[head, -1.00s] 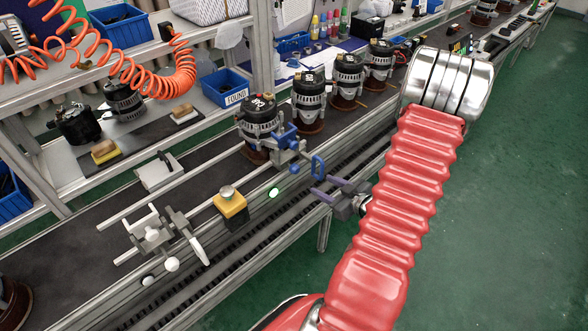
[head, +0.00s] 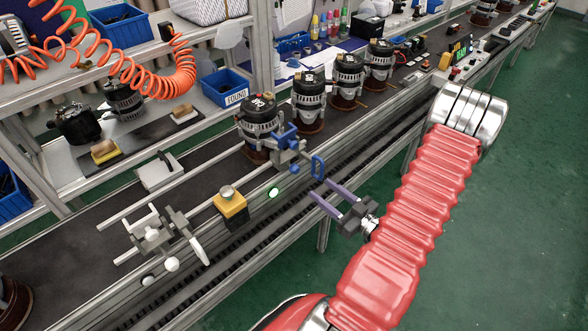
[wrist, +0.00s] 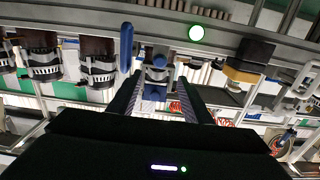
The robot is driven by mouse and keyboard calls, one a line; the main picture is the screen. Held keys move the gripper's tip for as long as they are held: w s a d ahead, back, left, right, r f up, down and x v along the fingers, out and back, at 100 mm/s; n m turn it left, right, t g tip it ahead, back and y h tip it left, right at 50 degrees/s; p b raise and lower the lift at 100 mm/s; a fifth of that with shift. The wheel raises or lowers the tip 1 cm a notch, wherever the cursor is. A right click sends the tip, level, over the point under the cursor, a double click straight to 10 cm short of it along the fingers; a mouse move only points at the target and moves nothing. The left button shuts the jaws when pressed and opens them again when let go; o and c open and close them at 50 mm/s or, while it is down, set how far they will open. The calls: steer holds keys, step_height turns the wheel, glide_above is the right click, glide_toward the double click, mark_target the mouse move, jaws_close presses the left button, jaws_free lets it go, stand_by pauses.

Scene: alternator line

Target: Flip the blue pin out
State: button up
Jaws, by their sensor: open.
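The blue pin stop (head: 286,146) is a blue bracket on the conveyor's near rail, in front of the leftmost upright alternator (head: 259,120). Its blue loop-shaped handle (head: 318,167) sticks out to the right of it. In the wrist view, the handle shows as an upright blue bar (wrist: 126,47) and the blue bracket (wrist: 155,82) lies between the fingers' lines. My gripper (head: 319,188) is open and empty, just below the handle in the head view and apart from it. Its dark fingers (wrist: 157,100) reach up the wrist view.
A yellow box with a round button (head: 231,204) and a lit green lamp (head: 274,193) sit on the near rail. A grey clamp fixture (head: 155,232) is further left. Several alternators stand along the belt. Green floor lies open at right.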

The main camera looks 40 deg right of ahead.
mark_target(298, 171)
steer(key=shift+w+a, duration=0.2)
steer(key=shift+w, duration=6.55)
steer(key=shift+c, duration=0.4)
jaws_close()
